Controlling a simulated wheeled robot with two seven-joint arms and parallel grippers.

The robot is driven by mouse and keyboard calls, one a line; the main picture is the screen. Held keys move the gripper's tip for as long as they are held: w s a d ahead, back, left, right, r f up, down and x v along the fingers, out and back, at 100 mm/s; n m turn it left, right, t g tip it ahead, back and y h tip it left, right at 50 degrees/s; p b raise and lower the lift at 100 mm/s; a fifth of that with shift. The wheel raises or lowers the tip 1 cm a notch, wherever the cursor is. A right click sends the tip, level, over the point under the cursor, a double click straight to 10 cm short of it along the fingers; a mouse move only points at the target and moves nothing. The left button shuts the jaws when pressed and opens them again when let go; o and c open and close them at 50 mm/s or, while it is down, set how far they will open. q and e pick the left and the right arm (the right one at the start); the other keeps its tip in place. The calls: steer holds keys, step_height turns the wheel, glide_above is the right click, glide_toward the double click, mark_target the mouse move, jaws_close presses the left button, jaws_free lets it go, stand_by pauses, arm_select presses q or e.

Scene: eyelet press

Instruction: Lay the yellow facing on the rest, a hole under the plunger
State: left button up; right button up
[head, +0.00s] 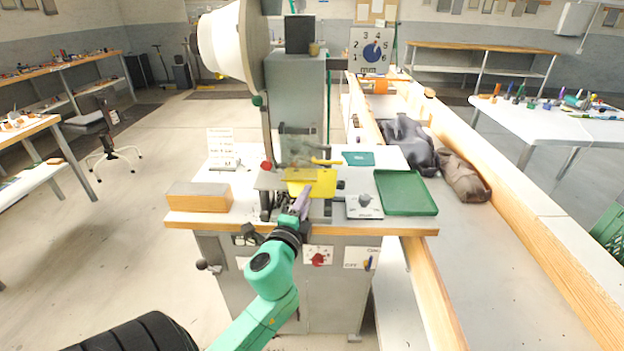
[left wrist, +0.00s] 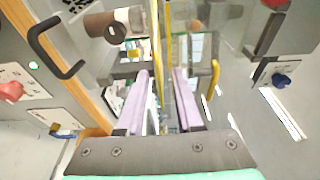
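The yellow facing (head: 322,185) lies about flat at the press's rest, below the clear guard (head: 297,150). The plunger and the facing's holes cannot be made out, so I cannot tell whether a hole is under it. My left gripper (head: 302,193) is at the facing's near edge. In the left wrist view the facing (left wrist: 159,45) shows edge-on as a thin yellow strip between the two lilac fingers of my left gripper (left wrist: 163,75). The fingers stand apart, with a gap beside the strip. My right gripper is out of view.
A wooden block (head: 198,197) lies at the bench's left, with a white sign (head: 222,148) behind it. A dial box (head: 365,206) and a green tray (head: 405,193) are to the right. The press column (head: 297,95) rises behind.

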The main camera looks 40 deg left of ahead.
arm_select(q)
steer(key=shift+f, duration=0.1)
jaws_close()
steer(key=shift+s, duration=0.1)
stand_by(0.3)
steer(key=shift+s+a+r+p, duration=0.2)
steer(key=shift+s+a, duration=0.35)
steer(key=shift+a, duration=0.3)
steer(key=shift+s+a+r+p, duration=0.1)
steer(key=shift+s+a+p, duration=0.1)
steer(key=shift+s+a, duration=0.45)
steer(key=shift+w+a+f, duration=0.1)
steer(key=shift+w+a, duration=0.05)
stand_by(0.6)
stand_by(0.4)
